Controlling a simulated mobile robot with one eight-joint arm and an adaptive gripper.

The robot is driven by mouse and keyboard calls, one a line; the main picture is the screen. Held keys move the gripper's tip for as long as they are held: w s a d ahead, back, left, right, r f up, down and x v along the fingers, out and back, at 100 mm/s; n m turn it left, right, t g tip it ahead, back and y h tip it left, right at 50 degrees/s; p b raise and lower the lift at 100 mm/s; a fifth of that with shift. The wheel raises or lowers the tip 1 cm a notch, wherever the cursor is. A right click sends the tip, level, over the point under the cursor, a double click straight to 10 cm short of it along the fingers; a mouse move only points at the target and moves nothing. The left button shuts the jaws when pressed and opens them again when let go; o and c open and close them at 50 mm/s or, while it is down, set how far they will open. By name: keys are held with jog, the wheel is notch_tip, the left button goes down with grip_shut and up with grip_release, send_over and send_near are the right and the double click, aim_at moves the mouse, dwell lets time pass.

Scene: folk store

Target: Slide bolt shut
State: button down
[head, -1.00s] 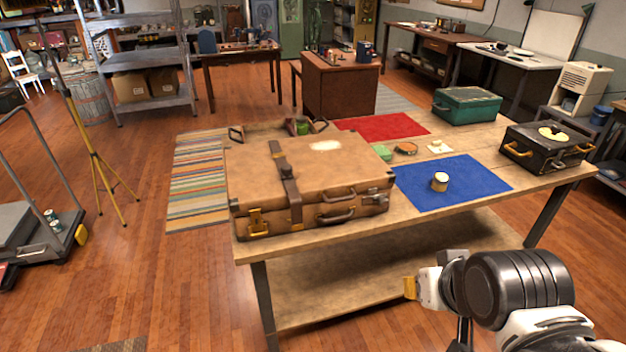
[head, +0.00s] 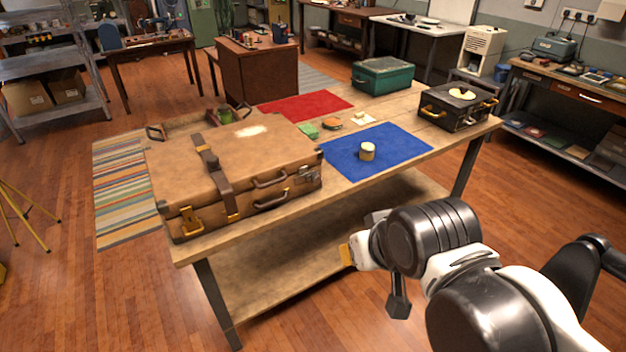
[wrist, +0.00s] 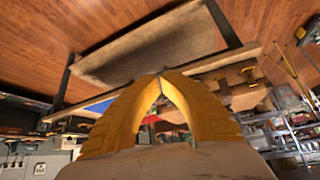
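A brown suitcase (head: 240,155) lies closed on the left part of the wooden table in the head view. Its front has a brass latch (head: 190,218) at the left and a dark metal fitting (head: 309,173) near the right corner. I cannot tell which fitting is the bolt, or its position. My gripper (head: 347,256) is in front of the table, right of and apart from the suitcase. In the wrist view its yellow fingers (wrist: 161,77) meet at the tips with nothing between them. The suitcase (wrist: 238,76) shows beyond them, upside down.
The wooden table (head: 410,148) also carries a blue mat (head: 345,160) with a small tin (head: 367,151), a green case (head: 385,76) and a black record case (head: 456,107). A lower shelf (head: 270,262) runs under it. Open wooden floor lies in front.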

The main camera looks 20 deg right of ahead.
dwell(0.4)
jog(key=c, duration=1.7)
grip_release()
jog(key=o, duration=0.6)
jog(key=shift+w+a, duration=0.1)
jog(key=shift+w, duration=0.25)
jog(key=shift+c, duration=0.2)
jog(key=w+n+y, duration=0.1)
jog(key=w, duration=0.7)
jog(key=n+t+y, duration=0.2)
jog(key=t+y, duration=0.1)
jog(key=t, duration=0.1)
send_near(318, 180)
jog(key=s+a+r, duration=0.4)
jog(key=w+d+f+t, duration=0.2)
jog(key=w+d+f, duration=0.1)
jog(key=w+f, duration=0.15)
jog(key=b+x, duration=0.2)
jog(key=x, duration=0.3)
jog(key=f+b+x, duration=0.1)
jog(key=b+x, duration=0.1)
jog(key=x, duration=0.3)
jog(key=shift+s+d+f, duration=0.1)
jog(key=shift+s+d, duration=0.1)
jog(key=shift+s, duration=0.05)
jog(key=shift+c, duration=0.4)
